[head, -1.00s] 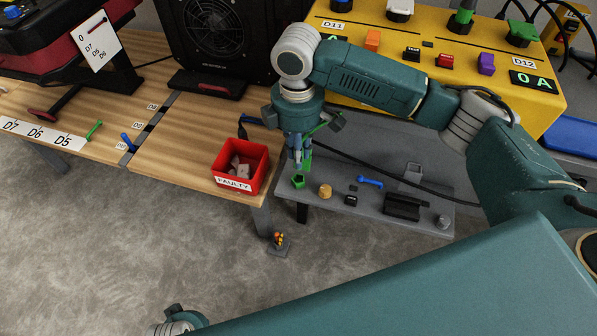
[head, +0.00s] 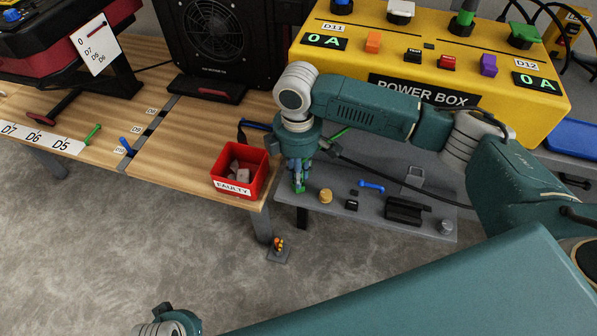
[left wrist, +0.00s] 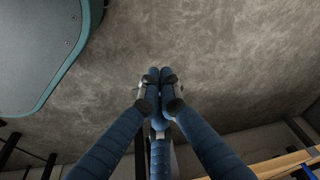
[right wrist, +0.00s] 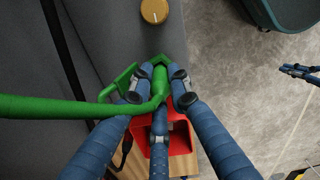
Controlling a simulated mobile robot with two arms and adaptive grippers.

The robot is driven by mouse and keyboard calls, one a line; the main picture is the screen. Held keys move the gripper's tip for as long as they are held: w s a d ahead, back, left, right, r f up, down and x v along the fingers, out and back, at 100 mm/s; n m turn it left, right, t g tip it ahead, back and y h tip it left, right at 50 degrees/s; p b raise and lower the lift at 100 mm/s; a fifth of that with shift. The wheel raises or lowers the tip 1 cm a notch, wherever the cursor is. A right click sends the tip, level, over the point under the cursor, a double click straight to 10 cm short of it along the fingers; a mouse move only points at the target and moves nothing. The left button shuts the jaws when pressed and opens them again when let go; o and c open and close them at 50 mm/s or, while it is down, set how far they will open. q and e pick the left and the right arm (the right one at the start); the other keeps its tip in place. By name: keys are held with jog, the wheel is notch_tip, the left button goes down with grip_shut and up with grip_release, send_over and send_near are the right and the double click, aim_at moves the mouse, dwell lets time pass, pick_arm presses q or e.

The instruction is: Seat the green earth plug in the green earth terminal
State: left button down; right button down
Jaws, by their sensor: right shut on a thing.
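My right gripper (head: 299,187) points down at the front left corner of the grey shelf. In the right wrist view its fingers (right wrist: 159,88) are shut on the green earth plug (right wrist: 159,80), whose thick green cable (right wrist: 60,106) runs off to the left. The green earth terminal (right wrist: 122,82) shows as an angular green rim around and below the plug. The plug is at the terminal's opening; how deep it sits is hidden by the fingers. My left gripper (left wrist: 160,88) has its fingertips together and empty, over the floor.
A red FAULTY bin (head: 262,172) stands close left of my right gripper. On the grey shelf are a yellow-brown knob (head: 325,196), a small black block (head: 351,205), a blue handle (head: 371,186) and a black holder (head: 403,209). The yellow power box (head: 547,97) stands behind.

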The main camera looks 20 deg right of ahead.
jog(key=c, duration=1.9)
grip_release()
pick_arm(q)
jog(key=shift+f, duration=0.15)
